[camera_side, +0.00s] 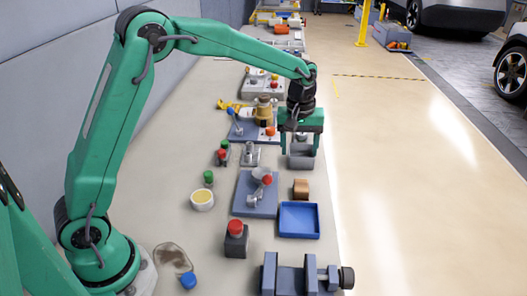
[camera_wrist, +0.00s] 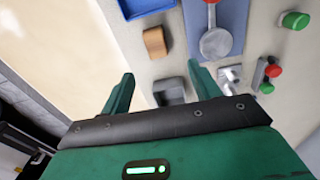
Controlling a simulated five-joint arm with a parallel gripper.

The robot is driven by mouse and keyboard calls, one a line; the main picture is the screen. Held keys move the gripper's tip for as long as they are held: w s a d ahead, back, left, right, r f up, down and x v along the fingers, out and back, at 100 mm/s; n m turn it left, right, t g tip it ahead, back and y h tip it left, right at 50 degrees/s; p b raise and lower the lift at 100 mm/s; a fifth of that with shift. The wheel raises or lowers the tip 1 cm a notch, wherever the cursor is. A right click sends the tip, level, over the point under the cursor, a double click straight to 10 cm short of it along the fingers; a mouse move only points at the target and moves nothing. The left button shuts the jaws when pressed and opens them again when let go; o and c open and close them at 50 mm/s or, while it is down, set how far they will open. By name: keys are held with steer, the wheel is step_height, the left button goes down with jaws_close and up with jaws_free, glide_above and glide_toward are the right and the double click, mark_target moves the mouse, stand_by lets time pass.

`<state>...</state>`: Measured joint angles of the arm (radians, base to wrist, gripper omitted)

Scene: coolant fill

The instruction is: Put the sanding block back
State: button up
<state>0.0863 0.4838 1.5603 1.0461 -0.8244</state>
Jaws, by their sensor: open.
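The brown block (camera_side: 301,188), which looks like the sanding block, sits on the bench just behind the blue tray (camera_side: 299,235). In the wrist view the block (camera_wrist: 155,41) shows beyond the fingertips, near the blue tray (camera_wrist: 146,8). A grey box-like piece (camera_side: 301,161) lies under my gripper (camera_side: 300,149). In the wrist view this grey piece (camera_wrist: 170,91) shows between and below the two fingers of my gripper (camera_wrist: 159,76). My gripper is open, with nothing seen held in it. The brown block is apart from the fingers.
A blue-grey plate (camera_side: 257,193) with a silver, red-knobbed part stands left of the brown block. A red-topped block (camera_side: 236,240) and a vise (camera_side: 303,277) are at the front. Green and red caps stand at left. The bench's right edge is close.

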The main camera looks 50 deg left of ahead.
steer(key=s+a+r+m+t, duration=0.1)
steer(key=s+a+r+m, duration=0.1)
steer(key=s+r, duration=0.55)
steer(key=s+a+r+m+t, duration=0.1)
steer(key=s+m+t, duration=0.1)
steer(key=s, duration=0.8)
steer(key=s+a+r+m+t, duration=0.1)
steer(key=s+m, duration=0.3)
steer(key=s, duration=0.7)
steer(key=shift+a+r+t, duration=0.2)
steer(key=shift+r+t, duration=0.1)
steer(key=shift+t, duration=0.2)
